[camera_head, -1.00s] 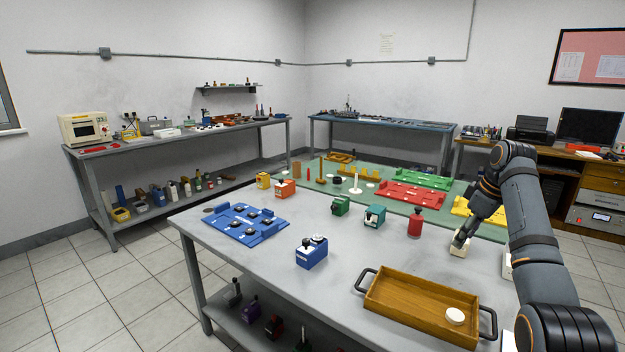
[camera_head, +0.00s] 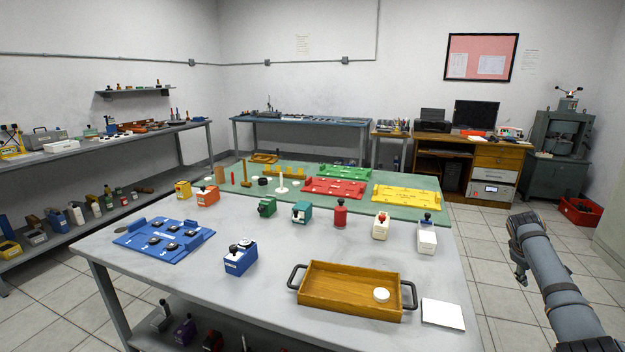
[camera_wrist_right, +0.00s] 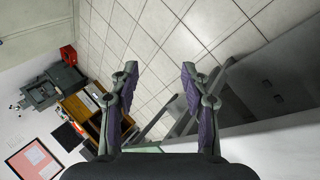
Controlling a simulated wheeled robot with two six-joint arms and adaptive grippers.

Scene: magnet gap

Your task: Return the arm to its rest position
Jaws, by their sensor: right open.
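My right arm (camera_head: 553,275) is beyond the right edge of the grey table (camera_head: 365,245), over the tiled floor. Its gripper (camera_head: 520,270) hangs small and partly hidden at the far end of the arm. In the right wrist view the two fingers (camera_wrist_right: 159,72) stand apart with nothing between them, above floor tiles. A cream block (camera_head: 381,226) and a white block with a dark knob (camera_head: 427,238) stand on the table, well left of the gripper. My left gripper is out of view.
Blue (camera_head: 240,260), green, teal and red items stand farther left. A machine cabinet (camera_head: 560,150) and red bin (camera_head: 580,211) stand at the back right.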

